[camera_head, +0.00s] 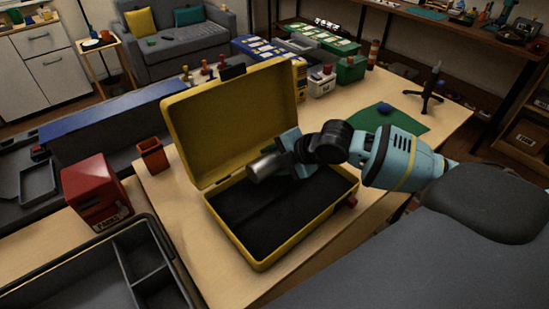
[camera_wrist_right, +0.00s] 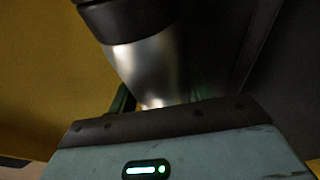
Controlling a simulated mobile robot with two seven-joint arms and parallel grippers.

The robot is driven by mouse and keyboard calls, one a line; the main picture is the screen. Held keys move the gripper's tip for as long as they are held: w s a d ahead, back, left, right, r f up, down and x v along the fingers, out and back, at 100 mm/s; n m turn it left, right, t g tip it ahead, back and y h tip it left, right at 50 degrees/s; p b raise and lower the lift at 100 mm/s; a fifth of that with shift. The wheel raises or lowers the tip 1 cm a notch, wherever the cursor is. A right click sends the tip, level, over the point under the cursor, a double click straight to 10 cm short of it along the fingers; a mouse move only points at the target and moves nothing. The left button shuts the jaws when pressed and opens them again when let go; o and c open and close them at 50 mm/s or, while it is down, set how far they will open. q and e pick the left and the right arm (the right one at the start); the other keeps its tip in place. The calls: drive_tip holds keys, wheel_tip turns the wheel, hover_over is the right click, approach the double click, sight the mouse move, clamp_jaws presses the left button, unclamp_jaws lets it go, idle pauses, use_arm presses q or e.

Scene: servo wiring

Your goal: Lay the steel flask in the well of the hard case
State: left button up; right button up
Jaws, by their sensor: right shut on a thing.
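The yellow hard case (camera_head: 232,236) stands open on the wooden table, its lid raised at the back left. Its well (camera_head: 290,210) is lined in black and looks empty. The steel flask (camera_head: 266,167) is held above the far part of the well, near the lid, lying roughly sideways. My right gripper (camera_head: 288,158) is shut on the flask. In the right wrist view the flask (camera_wrist_right: 147,70) shows a shiny steel body and a black end, and runs up from between the fingers. The fingertips are mostly hidden there. My left gripper is not in view.
A red box (camera_head: 96,192) and a small orange-brown bin (camera_head: 151,155) stand left of the case. A black divided tray (camera_head: 125,270) is at the front left. Green and blue containers stand behind the lid. A green mat (camera_head: 385,122) lies at the back right.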

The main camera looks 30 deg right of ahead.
drive_tip(key=shift+f, duration=0.65)
drive_tip(key=o, duration=1.2)
drive_tip(key=shift+o, duration=0.7)
drive_tip(key=shift+s+f, duration=0.1)
drive_tip(key=shift+f, duration=0.15)
drive_tip(key=shift+s+f, duration=0.1)
drive_tip(key=shift+f, duration=0.1)
drive_tip(key=v, duration=0.7)
drive_tip(key=shift+w+r, duration=0.35)
drive_tip(key=shift+s+d+r, duration=0.15)
drive_tip(key=shift+s+r, duration=0.2)
drive_tip(key=shift+r, duration=0.25)
